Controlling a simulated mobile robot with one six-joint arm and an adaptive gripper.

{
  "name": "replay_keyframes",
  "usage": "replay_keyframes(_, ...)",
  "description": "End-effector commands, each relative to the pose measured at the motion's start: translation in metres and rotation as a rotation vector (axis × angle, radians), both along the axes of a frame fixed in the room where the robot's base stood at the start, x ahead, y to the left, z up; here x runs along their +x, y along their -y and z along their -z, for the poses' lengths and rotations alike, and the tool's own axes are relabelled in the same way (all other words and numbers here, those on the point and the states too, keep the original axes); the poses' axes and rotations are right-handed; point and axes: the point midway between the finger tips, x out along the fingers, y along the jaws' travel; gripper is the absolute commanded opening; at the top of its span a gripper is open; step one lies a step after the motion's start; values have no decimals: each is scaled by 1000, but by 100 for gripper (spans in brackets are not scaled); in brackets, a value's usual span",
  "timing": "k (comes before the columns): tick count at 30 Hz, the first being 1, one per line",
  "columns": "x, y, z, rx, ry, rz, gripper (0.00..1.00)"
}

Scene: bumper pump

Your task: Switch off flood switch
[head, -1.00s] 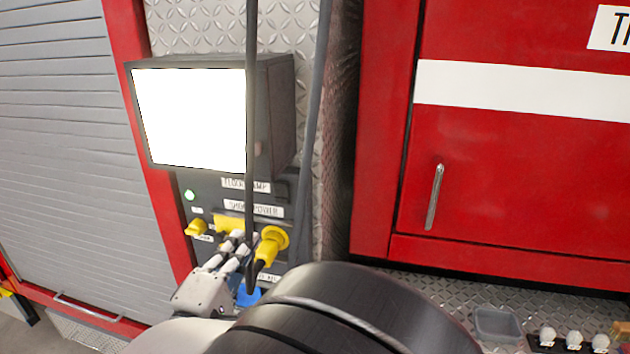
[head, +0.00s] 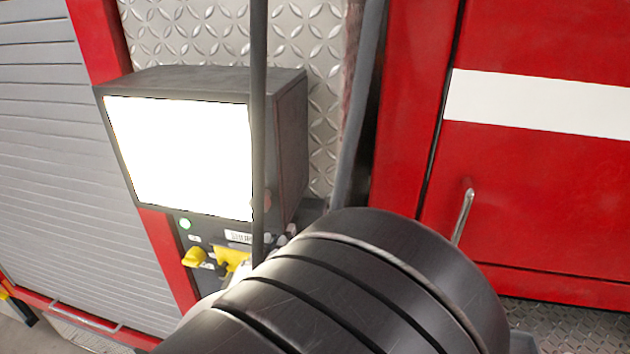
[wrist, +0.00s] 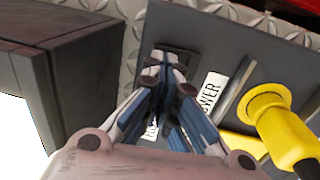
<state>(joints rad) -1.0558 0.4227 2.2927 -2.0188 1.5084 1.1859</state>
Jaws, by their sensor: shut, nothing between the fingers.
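In the wrist view, a dark switch plate (wrist: 186,62) sits on the grey panel, beside a white label that my gripper partly covers. I take it to be the flood switch. My gripper (wrist: 164,66) is shut and empty, its fingertips together over the plate. I cannot tell whether they touch it or which way the switch is set. In the head view, my arm hides the switch and most of my gripper. The box-shaped lamp (head: 180,155) above the panel has a bright white, lit face.
A yellow plug (wrist: 265,105) with a dark cable stands right of my gripper. A yellow knob (head: 194,257) and a green light (head: 185,223) are on the panel's left. A dark vertical pole (head: 259,120) crosses before the lamp. A red cabinet door (head: 550,190) is at right.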

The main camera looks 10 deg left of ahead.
Motion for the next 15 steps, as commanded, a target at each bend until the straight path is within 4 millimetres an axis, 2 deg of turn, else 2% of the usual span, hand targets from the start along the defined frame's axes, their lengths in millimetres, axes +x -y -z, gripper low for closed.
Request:
replay_keyframes(11,0,1,1,1,0,0,0)
replay_keyframes(15,6,2,1,5,1,1,0)
